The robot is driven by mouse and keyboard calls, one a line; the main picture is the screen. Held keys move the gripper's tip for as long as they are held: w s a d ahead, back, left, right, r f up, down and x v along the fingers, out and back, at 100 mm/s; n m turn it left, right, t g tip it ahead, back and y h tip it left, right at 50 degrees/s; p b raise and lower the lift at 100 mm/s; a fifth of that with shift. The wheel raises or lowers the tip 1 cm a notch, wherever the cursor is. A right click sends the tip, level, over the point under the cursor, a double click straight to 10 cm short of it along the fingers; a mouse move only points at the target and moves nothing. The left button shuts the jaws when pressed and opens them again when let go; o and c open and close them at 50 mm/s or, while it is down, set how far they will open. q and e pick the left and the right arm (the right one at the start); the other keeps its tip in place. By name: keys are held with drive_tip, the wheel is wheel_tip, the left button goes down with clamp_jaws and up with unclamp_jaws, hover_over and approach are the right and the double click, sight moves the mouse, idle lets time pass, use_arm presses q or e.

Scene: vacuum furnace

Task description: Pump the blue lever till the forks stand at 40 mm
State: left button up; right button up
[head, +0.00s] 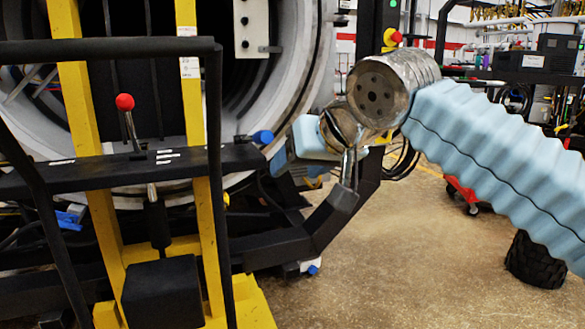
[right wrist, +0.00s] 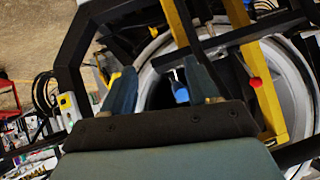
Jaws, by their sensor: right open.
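The blue lever's grip (head: 263,137) sticks out to the right of the black crossbar of the yellow-masted lifter (head: 75,100). It also shows in the right wrist view (right wrist: 180,92), between the lines of my two fingers. My right gripper (head: 277,158) is open and empty, just right of and slightly below the blue grip in the head view. In the right wrist view its fingers (right wrist: 162,70) are spread wide apart, and I see no contact with the lever. The forks cannot be made out clearly, and no height reading is legible. My left gripper is not in view.
A red-knobbed lever (head: 125,102) stands on the black crossbar (head: 60,181). The round furnace opening (head: 290,85) lies behind the lifter. A black frame bar (head: 335,220) runs below my right gripper. Bare floor (head: 400,270) lies at the right.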

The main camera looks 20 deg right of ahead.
idle(0.3)
drive_tip(key=w+a+f+n+g, duration=0.1)
drive_tip(key=w+a+f+g, duration=0.15)
drive_tip(key=f, duration=0.85)
drive_tip(key=w+a+f+g, duration=0.1)
drive_tip(key=w+a+f, duration=0.25)
drive_tip(key=f, duration=0.75)
drive_tip(key=w+a+f+n+g, duration=0.15)
drive_tip(key=w+f, duration=0.25)
drive_tip(key=f, duration=0.8)
wheel_tip(320, 180, down, 14)
drive_tip(key=s+m+g+y, duration=0.1)
drive_tip(key=s, duration=0.2)
drive_tip(key=s+d+f+m+g, duration=0.2)
drive_tip(key=s+f+m+g, duration=0.2)
drive_tip(key=s+f, duration=1.75)
wheel_tip(320, 180, up, 13)
drive_tip(key=p, duration=1.3)
drive_tip(key=shift+w+a+f+n+t+y, duration=0.2)
drive_tip(key=shift+w+a+n+t+y, duration=0.1)
drive_tip(key=shift+n+y, duration=0.15)
